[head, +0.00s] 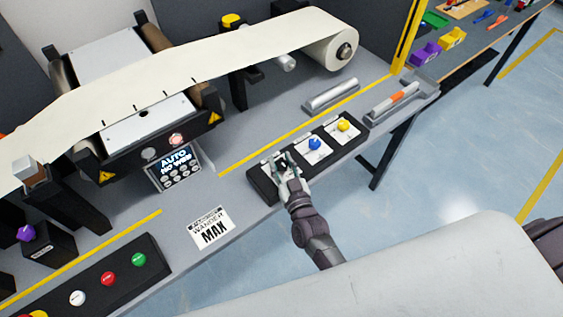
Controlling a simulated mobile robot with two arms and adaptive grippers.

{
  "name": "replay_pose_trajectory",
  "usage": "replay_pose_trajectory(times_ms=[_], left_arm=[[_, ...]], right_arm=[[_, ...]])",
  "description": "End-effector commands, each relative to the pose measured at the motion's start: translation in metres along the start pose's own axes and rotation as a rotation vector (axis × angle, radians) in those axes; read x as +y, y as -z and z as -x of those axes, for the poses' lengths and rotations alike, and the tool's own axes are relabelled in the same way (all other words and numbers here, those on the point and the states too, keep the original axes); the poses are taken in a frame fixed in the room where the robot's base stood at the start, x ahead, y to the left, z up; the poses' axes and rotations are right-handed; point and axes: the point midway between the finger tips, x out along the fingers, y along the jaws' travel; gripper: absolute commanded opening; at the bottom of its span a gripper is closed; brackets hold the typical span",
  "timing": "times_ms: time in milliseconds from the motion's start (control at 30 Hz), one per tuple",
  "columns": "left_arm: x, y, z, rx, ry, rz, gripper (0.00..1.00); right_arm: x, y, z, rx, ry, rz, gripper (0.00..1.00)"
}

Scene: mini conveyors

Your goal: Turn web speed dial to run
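A black dial box (330,160) stands near the front edge of the bench, with white-plated dials in a row. The blue dial (314,143) is in the middle and the yellow dial (344,125) is at the right end. My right gripper (277,161) is at the left end of the box, over the left plate. Its fingers hide the dial there, so I cannot tell its colour or setting, which dial is the web speed dial, or whether the fingers grip it. My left gripper is not in view.
A display panel (174,166) reads "AUTO NO WEB". A white "WANDER MAX" card (211,229) lies on the bench. A button box (92,283) is at lower left. A cream web (190,50) runs to a roll (326,50). A metal bar (331,95) lies behind the dial box.

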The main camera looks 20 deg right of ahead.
Motion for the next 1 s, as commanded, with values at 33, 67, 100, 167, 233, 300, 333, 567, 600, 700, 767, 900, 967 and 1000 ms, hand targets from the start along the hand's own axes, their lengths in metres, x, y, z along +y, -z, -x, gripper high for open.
replay_pose_trajectory(times_ms=[33, 67, 100, 167, 233, 300, 333, 567, 600, 700, 767, 900, 967, 1000], left_arm=[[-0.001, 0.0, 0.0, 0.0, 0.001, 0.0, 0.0], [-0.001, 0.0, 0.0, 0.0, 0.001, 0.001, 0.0], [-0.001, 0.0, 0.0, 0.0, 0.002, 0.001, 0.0], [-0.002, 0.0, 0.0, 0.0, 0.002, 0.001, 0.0], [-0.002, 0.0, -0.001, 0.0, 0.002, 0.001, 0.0], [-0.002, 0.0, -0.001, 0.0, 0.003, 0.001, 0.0], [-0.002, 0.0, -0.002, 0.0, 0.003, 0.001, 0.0], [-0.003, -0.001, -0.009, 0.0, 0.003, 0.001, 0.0], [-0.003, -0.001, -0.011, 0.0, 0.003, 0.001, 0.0], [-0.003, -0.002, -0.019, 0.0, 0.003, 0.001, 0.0], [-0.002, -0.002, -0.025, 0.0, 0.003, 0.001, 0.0], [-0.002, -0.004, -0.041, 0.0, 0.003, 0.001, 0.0], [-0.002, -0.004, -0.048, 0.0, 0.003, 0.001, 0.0], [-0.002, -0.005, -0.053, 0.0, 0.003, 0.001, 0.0]], right_arm=[[0.0, 0.0, 0.0, 0.0, 0.0, 0.0, 0.07], [0.0, 0.0, 0.0, 0.0, 0.0, 0.0, 0.02], [0.0, 0.0, 0.0, 0.0, 0.0, 0.0, 0.01], [0.0, 0.0, 0.0, 0.0, 0.002, 0.0, 0.01], [0.0, 0.0, 0.0, 0.0, 0.008, 0.0, 0.01], [0.0, 0.0, 0.0, 0.001, 0.022, 0.002, 0.01], [0.001, 0.0, 0.0, 0.001, 0.03, 0.003, 0.01], [0.001, -0.002, 0.0, 0.001, 0.15, 0.009, 0.01], [0.002, -0.002, 0.0, 0.003, 0.18, 0.011, 0.01], [0.002, -0.003, 0.0, 0.001, 0.264, 0.014, 0.01], [0.002, -0.004, 0.0, 0.002, 0.318, 0.014, 0.01], [0.002, -0.005, -0.001, 0.002, 0.44, 0.014, 0.01], [0.002, -0.006, -0.001, 0.001, 0.491, 0.013, 0.01], [0.002, -0.006, -0.001, 0.0, 0.523, 0.013, 0.01]])
